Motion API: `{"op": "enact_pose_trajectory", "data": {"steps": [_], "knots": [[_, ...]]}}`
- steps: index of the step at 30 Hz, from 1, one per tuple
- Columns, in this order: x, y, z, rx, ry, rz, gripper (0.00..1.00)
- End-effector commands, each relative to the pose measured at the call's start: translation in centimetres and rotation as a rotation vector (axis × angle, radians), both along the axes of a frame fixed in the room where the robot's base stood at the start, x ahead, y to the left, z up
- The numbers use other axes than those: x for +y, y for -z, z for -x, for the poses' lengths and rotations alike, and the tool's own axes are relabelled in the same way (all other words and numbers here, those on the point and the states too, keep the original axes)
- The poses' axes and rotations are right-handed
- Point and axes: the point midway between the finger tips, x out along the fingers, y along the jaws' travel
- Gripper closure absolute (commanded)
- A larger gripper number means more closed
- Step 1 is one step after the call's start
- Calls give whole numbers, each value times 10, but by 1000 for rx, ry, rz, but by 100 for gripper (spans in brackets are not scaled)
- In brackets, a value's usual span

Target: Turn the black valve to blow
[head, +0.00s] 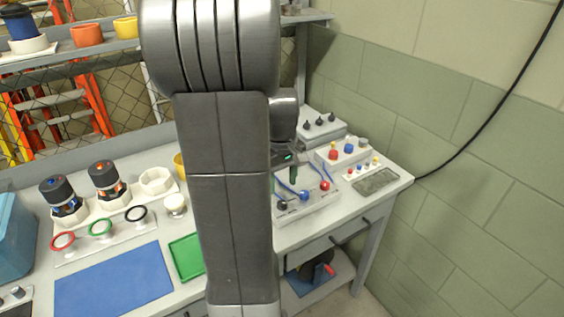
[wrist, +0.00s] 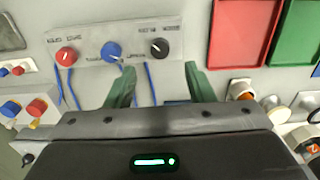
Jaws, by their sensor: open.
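The black valve (wrist: 159,48) is a round knob at the right end of a pale panel (wrist: 88,52) in the wrist view. It also shows in the head view, low at the panel's left end (head: 282,206). Small lettering stands above the knob, too blurred to read surely. A blue knob (wrist: 111,51) and a red knob (wrist: 66,56) share the panel. My gripper (wrist: 158,82) is open and empty, its green fingers wide apart. In the head view my gripper (head: 293,172) hangs above the panel.
Blue tubes (wrist: 151,84) run from the panel near my fingers. A box with black knobs (head: 320,128) and a block with red and blue knobs (head: 348,150) stand behind. A green tray (head: 187,255) and blue mat (head: 115,282) lie left. My arm hides the bench's middle.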

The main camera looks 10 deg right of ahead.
Motion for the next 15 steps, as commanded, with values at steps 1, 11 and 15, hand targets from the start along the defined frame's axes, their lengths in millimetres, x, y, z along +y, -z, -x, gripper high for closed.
{"op": "enact_pose_trajectory", "data": {"steps": [1, 11, 15], "knots": [[0, -13, -1, -6, 0, 1, 51], [0, -63, 0, -1, 0, 1, 51], [0, -68, 0, 1, 0, 0, 51]]}}
